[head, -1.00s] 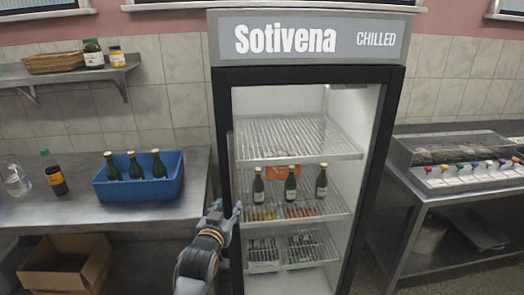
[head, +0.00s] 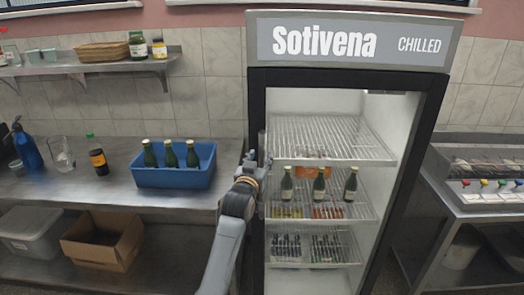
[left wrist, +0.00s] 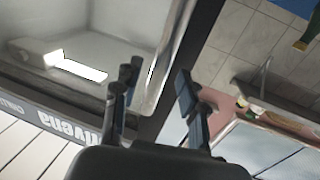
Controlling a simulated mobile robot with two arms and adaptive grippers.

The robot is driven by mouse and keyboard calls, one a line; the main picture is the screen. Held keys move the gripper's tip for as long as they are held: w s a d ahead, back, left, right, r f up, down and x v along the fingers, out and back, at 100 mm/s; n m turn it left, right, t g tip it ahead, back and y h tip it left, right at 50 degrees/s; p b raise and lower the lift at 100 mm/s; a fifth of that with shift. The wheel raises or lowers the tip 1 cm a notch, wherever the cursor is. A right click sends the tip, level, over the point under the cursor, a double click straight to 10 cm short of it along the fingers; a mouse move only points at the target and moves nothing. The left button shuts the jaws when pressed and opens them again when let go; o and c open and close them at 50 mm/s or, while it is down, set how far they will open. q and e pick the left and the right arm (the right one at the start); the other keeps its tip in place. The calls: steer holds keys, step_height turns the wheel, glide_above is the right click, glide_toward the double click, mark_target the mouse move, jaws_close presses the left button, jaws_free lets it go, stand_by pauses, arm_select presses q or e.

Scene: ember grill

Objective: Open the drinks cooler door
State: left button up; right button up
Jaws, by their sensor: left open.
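The drinks cooler (head: 360,42) stands upright with a "Sotivena CHILLED" sign. Its dark-framed glass door (head: 330,110) looks closed, and a slim vertical handle (head: 262,145) runs along the door's left side. My left gripper (head: 257,163) is at this handle, about mid-height. In the left wrist view my left gripper (left wrist: 155,90) is open, its two fingers on either side of the pale metal handle bar (left wrist: 168,58). I cannot tell whether a finger touches the bar. My right gripper is not in view.
Bottles (head: 319,188) stand on the shelves inside the cooler. Left of it, a steel counter (head: 100,200) holds a blue crate (head: 175,178) of green bottles, close to my left arm. A cardboard box (head: 103,243) sits below. A steel table (head: 470,205) stands at the right.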

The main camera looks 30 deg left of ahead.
arm_select(q)
steer(key=shift+x, duration=1.45)
jaws_close()
